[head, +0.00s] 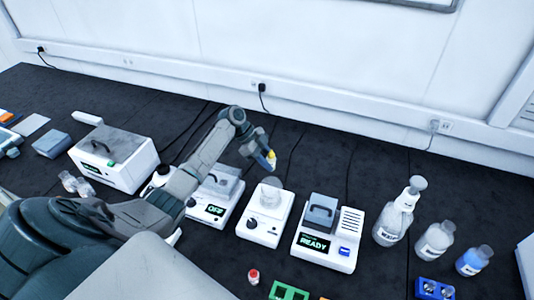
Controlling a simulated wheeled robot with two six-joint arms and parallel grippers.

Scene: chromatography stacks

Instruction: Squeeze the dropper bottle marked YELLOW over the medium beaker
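My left gripper (264,156) is shut on a small bottle with a yellow part (271,159), likely the YELLOW dropper bottle; its lettering is too small to read. The gripper holds it in the air, and in the picture it appears just above a clear glass beaker (270,190). The beaker stands upright on a white device with a knob (257,230). I cannot tell whether this is the medium beaker or whether the bottle's tip lines up with it. My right gripper is not in view.
A white device reading READY (323,249) stands right of the beaker, one reading OFF (216,210) to its left. A wash bottle (391,223) and two other bottles stand at right. A red-capped vial (253,276) and a green rack (288,291) are in front.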

